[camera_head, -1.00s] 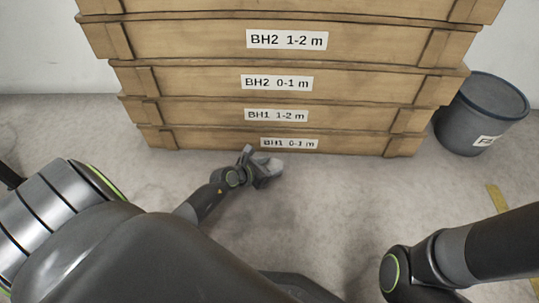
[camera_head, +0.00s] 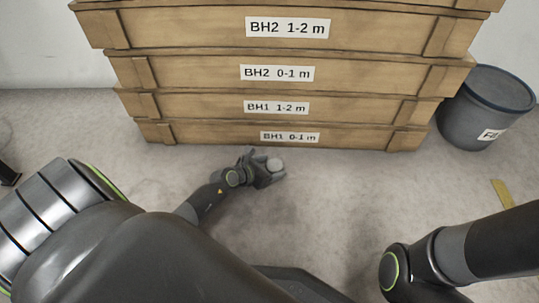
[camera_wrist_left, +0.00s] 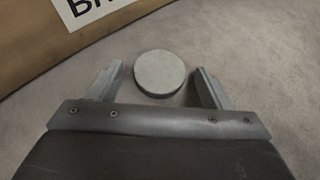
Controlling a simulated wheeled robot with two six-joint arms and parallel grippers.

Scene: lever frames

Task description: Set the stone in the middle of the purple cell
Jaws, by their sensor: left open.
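The stone is a flat, round, pale grey disc (camera_wrist_left: 160,72) on the floor in the left wrist view. In the head view it is a small pale spot (camera_head: 274,164) just in front of the crate stack. My left gripper (camera_head: 268,164) is low near the floor there. In the left wrist view its two fingers (camera_wrist_left: 158,84) are open, one on each side of the stone, with gaps between fingers and stone. The purple cell is not in view. My right arm shows at the right of the head view, but its gripper does not.
A stack of labelled wooden crates (camera_head: 280,90) stands close behind the stone. A dark grey bin (camera_head: 484,112) stands to its right, its label partly cut off. A yellow floor strip (camera_head: 502,193) lies at the right. The concrete floor (camera_head: 330,200) right of the gripper is clear.

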